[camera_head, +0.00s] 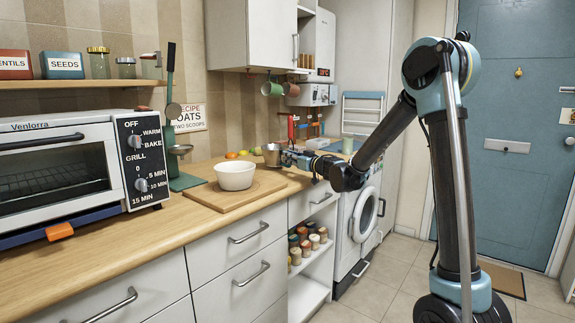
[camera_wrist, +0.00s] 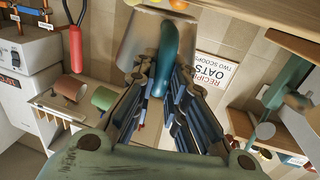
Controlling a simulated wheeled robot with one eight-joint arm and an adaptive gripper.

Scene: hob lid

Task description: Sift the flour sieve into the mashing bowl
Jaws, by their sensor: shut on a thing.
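The mashing bowl (camera_head: 235,177) is white and stands upright on a wooden board. Its inside looks pale, and I cannot tell what it holds. The flour sieve (camera_head: 272,154) is a grey metal cup, to the right of the bowl in the head view and apart from it. My gripper (camera_head: 289,157) is shut on the sieve's teal handle. In the wrist view the sieve (camera_wrist: 150,35) is at the top, with its handle between the fingers of my gripper (camera_wrist: 162,85). The sieve's contents are hidden. The bowl does not show in the wrist view.
The wooden board (camera_head: 222,199) lies on the counter (camera_head: 100,250). A toaster oven (camera_head: 75,170) stands at left, beside a green stand (camera_head: 185,181) with hanging utensils. Fruit (camera_head: 243,152) lies behind the bowl. Mugs (camera_head: 271,88) hang under the wall cupboard. The board is bare around the bowl.

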